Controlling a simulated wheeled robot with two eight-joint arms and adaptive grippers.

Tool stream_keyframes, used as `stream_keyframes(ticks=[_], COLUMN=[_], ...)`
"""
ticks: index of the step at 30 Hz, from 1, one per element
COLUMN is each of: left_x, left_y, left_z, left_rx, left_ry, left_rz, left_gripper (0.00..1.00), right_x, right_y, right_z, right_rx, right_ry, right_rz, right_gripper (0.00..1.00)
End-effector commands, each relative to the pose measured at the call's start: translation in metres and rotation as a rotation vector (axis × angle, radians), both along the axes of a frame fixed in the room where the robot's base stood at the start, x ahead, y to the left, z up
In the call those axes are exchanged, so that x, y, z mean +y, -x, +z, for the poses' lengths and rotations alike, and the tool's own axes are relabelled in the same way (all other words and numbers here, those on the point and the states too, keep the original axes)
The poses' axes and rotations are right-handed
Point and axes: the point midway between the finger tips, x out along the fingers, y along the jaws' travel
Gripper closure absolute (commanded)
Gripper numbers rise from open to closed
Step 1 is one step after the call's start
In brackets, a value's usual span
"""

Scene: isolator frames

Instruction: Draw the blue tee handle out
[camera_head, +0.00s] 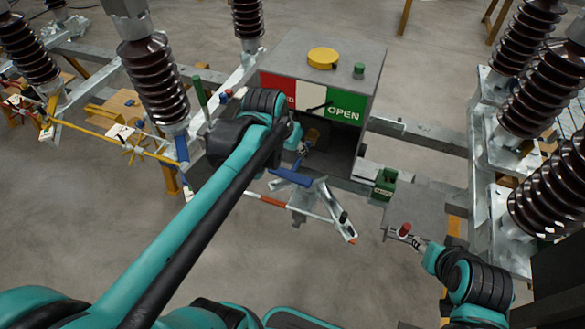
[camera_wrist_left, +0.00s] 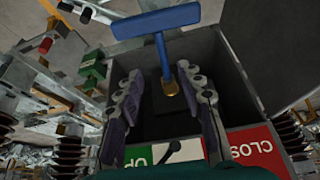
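The blue tee handle (camera_head: 290,177) sticks out at the front of the grey box. In the left wrist view its crossbar (camera_wrist_left: 155,19) lies across the top, and its blue stem runs to a brass collar (camera_wrist_left: 171,88) in the box's dark opening. My left gripper (camera_wrist_left: 161,73) is open, one finger on each side of the stem line, with visible gaps and no contact seen. In the head view the left gripper (camera_head: 301,149) is at the opening, partly hidden by its own wrist. My right gripper (camera_head: 417,243) is small, beside a red knob (camera_head: 405,229); its finger gap is unclear.
The grey box (camera_head: 345,57) carries a yellow cap, a green knob and an OPEN label (camera_head: 343,105). A red-and-white rod (camera_head: 280,204) lies below the handle. A green block (camera_head: 384,183) stands right of the box. Brown ribbed insulators (camera_head: 530,95) flank both sides.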

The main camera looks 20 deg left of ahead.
Motion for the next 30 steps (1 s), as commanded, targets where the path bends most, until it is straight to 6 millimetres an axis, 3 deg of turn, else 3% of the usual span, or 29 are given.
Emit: stream_keyframes(ticks=[1, 8, 18, 24, 30], left_x=[0.002, 0.003, 0.001, 0.000, 0.000], left_y=[-0.006, -0.017, -0.038, -0.046, -0.047], left_z=[-0.014, -0.030, -0.079, -0.091, -0.091], left_rx=[0.006, 0.016, 0.016, 0.015, 0.015], left_ry=[0.000, 0.001, 0.001, 0.001, 0.001], left_rz=[-0.003, -0.009, -0.009, -0.009, -0.009], left_gripper=[0.62, 0.62, 0.62, 0.62, 0.62], right_x=[0.000, 0.000, 0.000, 0.000, 0.000], right_y=[0.000, 0.000, 0.000, 0.000, 0.000], right_z=[-0.013, -0.028, -0.076, -0.084, -0.083], right_rx=[0.000, 0.000, 0.000, 0.000, 0.000], right_ry=[0.000, 0.000, 0.000, 0.000, 0.000], right_rz=[0.000, 0.000, 0.000, 0.000, 0.000], right_gripper=[0.60, 0.60, 0.60, 0.60, 0.60])
